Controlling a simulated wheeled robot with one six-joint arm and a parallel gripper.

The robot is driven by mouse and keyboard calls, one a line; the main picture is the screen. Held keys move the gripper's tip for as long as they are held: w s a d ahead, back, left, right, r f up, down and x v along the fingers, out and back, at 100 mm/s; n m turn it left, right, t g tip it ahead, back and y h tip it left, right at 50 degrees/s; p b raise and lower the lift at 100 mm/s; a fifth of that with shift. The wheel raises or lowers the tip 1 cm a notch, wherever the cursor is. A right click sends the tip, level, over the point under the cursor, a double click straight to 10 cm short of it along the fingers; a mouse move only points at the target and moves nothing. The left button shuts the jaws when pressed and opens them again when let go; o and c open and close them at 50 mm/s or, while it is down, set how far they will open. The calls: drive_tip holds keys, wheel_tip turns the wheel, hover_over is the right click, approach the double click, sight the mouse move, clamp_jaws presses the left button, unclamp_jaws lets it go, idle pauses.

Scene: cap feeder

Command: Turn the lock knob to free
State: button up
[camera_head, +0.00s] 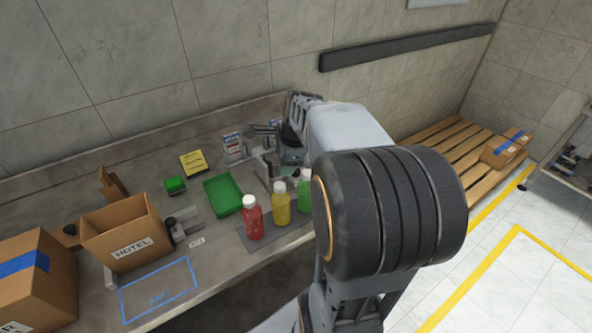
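My arm fills the right middle of the head view, its large dark joint in front and a pale link reaching back toward the bench. Dark grey machinery (291,153) stands at the end of that link, near the wall. I cannot separate my gripper from this machinery, so its fingers and what they touch are not clear. I cannot make out the lock knob for certain; it may be hidden behind my arm or too small. A small metal fixture with a dark round part (172,224) sits beside the open carton.
On the bench (207,262) are the open HOTEL carton (122,232), a taped box (35,280), a green tray (222,194), a yellow card (193,162) and red (253,220), yellow (281,205) and green (304,192) bottles. A wooden pallet (440,150) lies at right.

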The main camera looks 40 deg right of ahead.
sight(297, 170)
drive_tip(key=w+d+f+m, duration=0.2)
drive_tip(key=d+m, duration=0.8)
drive_tip(key=m, duration=0.1)
drive_tip(key=shift+t, duration=0.3)
drive_tip(key=x, duration=1.3)
drive_tip(key=shift+w+d+f+b, duration=0.1)
drive_tip(key=shift+w+f+b, duration=0.1)
drive_tip(key=shift+f+b, duration=0.1)
drive_tip(key=shift+r, duration=0.1)
drive_tip(key=c, duration=0.9)
